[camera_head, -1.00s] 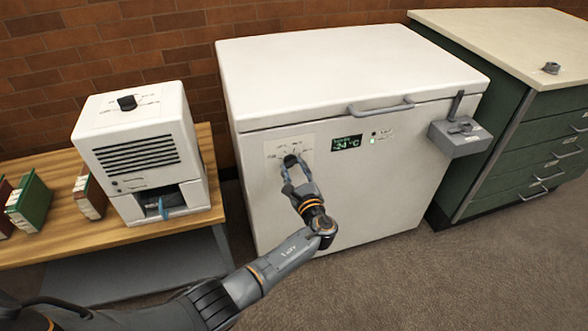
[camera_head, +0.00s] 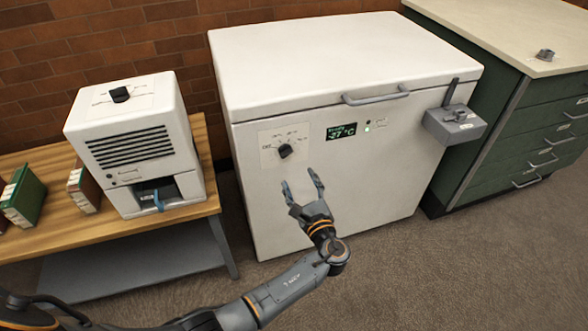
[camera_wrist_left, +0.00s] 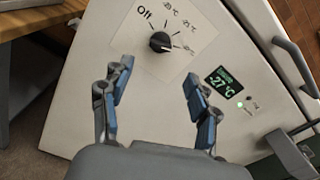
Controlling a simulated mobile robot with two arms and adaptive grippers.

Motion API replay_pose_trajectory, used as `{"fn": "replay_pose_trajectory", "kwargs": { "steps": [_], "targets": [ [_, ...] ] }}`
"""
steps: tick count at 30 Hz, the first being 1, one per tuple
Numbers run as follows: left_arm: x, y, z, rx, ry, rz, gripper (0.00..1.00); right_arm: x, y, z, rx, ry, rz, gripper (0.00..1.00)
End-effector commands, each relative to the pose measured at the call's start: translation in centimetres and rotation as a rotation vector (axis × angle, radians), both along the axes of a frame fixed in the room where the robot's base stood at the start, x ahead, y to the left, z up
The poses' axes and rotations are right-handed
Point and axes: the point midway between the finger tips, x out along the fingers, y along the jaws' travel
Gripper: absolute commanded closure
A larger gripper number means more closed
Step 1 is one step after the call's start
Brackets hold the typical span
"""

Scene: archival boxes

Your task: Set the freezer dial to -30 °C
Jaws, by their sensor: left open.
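The white chest freezer (camera_head: 390,190) stands against the brick wall. Its black dial (camera_head: 285,150) sits on a pale scale plate on the front panel, and it also shows in the left wrist view (camera_wrist_left: 160,42). The scale has "Off" and several temperature marks; the pointer's exact setting is too small to tell. The green display (camera_head: 341,131) reads -27 °C, also in the left wrist view (camera_wrist_left: 222,82). My left gripper (camera_head: 300,183) is open and empty, below and right of the dial, apart from it. My right gripper is not in view.
A white device (camera_head: 135,150) with a top knob stands on a wooden table (camera_head: 120,232) at left, with several binders. A grey box (camera_head: 455,123) is on the freezer's right front. Green drawers (camera_head: 520,140) stand at right. The floor in front is clear.

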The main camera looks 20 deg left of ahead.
Motion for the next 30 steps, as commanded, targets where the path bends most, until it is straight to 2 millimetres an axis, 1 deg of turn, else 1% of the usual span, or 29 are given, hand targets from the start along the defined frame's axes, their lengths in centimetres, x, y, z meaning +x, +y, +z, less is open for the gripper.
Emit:
{"fn": "replay_pose_trajectory", "kwargs": {
  "steps": [1,3,7,23,26,29,30],
  "targets": [
    [-0.7,-0.5,-0.1,-0.003,0.001,-0.002,0.40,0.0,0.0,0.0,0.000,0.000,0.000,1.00],
    [-1.3,-1.0,0.0,-0.002,0.001,-0.002,0.40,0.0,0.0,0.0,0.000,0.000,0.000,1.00],
    [-2.0,-1.4,0.0,-0.001,-0.001,0.000,0.40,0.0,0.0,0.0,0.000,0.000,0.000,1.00],
    [-2.1,-1.4,0.0,-0.004,0.000,0.000,0.40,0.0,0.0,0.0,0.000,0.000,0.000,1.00],
    [-2.9,-0.7,-0.8,-0.072,0.007,0.024,0.40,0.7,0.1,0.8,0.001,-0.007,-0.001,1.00],
    [-5.4,1.5,-3.1,-0.276,0.017,0.103,0.40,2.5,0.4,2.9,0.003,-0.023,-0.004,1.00],
    [-6.9,2.6,-4.3,-0.395,0.019,0.153,0.40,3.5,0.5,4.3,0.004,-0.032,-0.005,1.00]
  ]
}}
